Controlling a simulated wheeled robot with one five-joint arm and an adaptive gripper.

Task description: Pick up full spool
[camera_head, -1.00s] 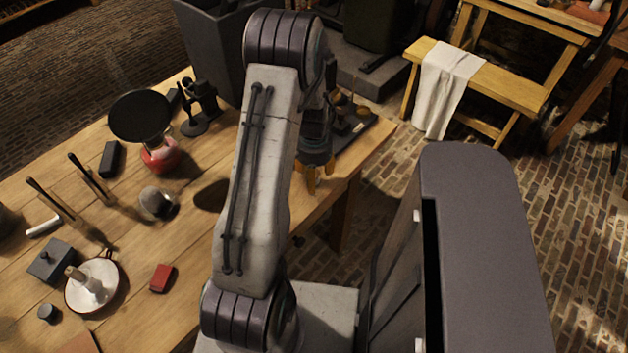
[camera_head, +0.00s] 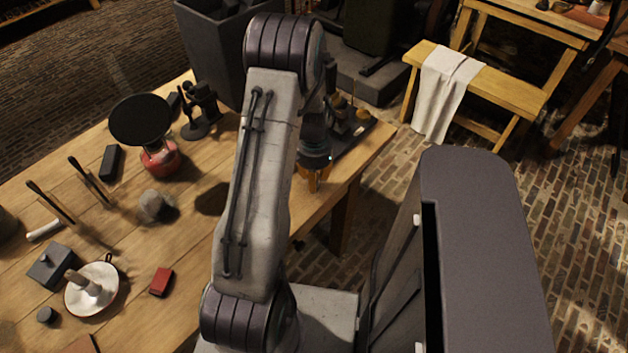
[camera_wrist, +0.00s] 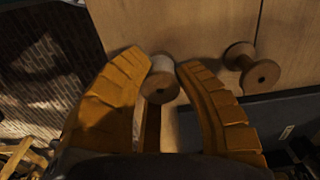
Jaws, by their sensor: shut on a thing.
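In the wrist view a spool (camera_wrist: 160,84) with a pale winding around its middle sits between my two orange fingertips. My gripper (camera_wrist: 163,70) is shut on it, with a fingertip against each side. A second spool (camera_wrist: 252,69) lies to the right, apart from the fingers, with wide wooden ends and a thin bare-looking middle. In the head view my gripper (camera_head: 315,182) points down at the right edge of the wooden table (camera_head: 215,170). The held spool cannot be made out there.
A dark board (camera_head: 368,133) with small items is just behind my gripper. A black-topped red burner (camera_head: 140,120), a grey lump (camera_head: 155,204), a red block (camera_head: 161,282) and a white candle dish (camera_head: 108,290) stand left. A tall grey bin (camera_head: 215,50) is behind.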

